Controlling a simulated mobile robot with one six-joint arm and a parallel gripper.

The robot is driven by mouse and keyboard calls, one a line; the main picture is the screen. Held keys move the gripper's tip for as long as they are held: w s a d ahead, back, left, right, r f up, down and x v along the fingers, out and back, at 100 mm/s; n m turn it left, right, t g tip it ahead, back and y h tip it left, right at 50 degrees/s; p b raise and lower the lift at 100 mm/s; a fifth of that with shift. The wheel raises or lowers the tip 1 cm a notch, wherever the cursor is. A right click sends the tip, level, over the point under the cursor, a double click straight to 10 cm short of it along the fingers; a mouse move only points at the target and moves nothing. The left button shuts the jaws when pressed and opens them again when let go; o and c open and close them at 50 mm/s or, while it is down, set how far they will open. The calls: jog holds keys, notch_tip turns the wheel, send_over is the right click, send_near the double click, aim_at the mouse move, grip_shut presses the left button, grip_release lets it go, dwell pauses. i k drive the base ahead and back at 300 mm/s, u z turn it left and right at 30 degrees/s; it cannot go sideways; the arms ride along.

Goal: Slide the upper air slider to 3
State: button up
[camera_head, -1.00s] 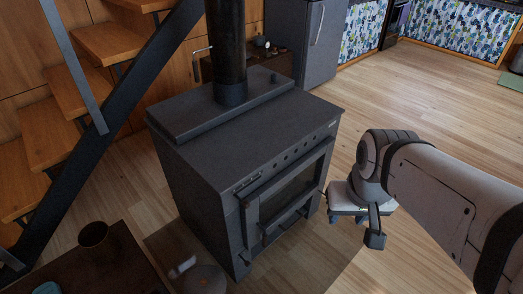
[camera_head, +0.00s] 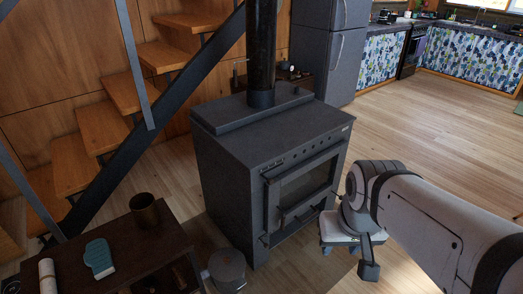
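The dark wood stove (camera_head: 235,165) stands in the middle of the view, with its black flue pipe (camera_head: 261,50) rising from the top. Its front faces right and toward me, with a glazed door (camera_head: 305,184) and a row of small round marks along the upper front edge. A small pale strip (camera_head: 272,165) shows at the left end of that edge; I cannot tell whether it is the upper air slider, and no numbers are readable. My gripper (camera_head: 369,270) points down, right of the stove and apart from it. Its fingers are too small to tell open from shut.
A dark low table (camera_head: 130,247) at the lower left bears a brown cup (camera_head: 144,209), a light-blue item (camera_head: 99,257) and a white roll (camera_head: 47,275). A grey round container (camera_head: 227,268) stands on the floor by the stove. Wooden stairs (camera_head: 102,130) rise behind.

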aim_at(270, 182)
jog(key=u, duration=0.25)
jog(key=i, duration=1)
jog(key=u, duration=0.7)
jog(key=k, duration=1.1)
jog(key=z, duration=0.4)
jog(key=i, duration=0.95)
